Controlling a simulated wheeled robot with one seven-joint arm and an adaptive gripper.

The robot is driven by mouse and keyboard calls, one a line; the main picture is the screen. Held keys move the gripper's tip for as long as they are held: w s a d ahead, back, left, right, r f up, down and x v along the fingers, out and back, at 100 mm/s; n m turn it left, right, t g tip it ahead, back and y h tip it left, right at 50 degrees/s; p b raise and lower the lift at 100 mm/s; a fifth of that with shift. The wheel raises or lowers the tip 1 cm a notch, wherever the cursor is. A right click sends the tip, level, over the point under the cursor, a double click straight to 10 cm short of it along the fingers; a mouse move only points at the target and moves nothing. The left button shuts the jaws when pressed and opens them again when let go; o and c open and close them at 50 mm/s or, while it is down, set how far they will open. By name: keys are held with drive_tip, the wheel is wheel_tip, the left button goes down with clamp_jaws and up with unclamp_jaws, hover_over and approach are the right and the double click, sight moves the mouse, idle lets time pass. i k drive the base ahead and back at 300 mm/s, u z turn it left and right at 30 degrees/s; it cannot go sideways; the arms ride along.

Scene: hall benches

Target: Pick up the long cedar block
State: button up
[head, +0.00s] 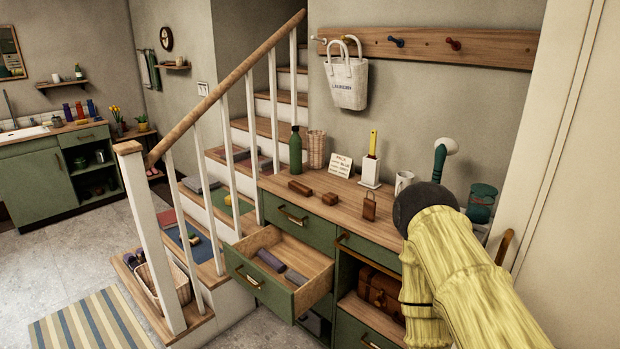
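A long reddish-brown wooden block (300,187) lies on the wooden top of the green bench in the head view, towards its left part. It looks like the long cedar block. A shorter brown block (330,198) lies to its right, apart from it. A brown wooden piece with a loop on top (369,208) stands further right. My gripper cannot be made out, and nothing visible touches the long block.
An open drawer (312,290) below holds a purple roll (270,260) and a grey one. Behind the blocks stand a green bottle (295,150), a woven basket, a sign (341,164), a brush holder (371,172) and a mug (403,181). A stair railing rises at the left.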

sight(307, 191)
drive_tip(key=i, duration=0.15)
drive_tip(key=k, duration=0.3)
drive_tip(key=u, duration=1.2)
drive_tip(key=i, duration=1.4)
drive_tip(key=z, duration=0.6)
drive_tip(key=i, duration=0.9)
drive_tip(key=z, duration=0.85)
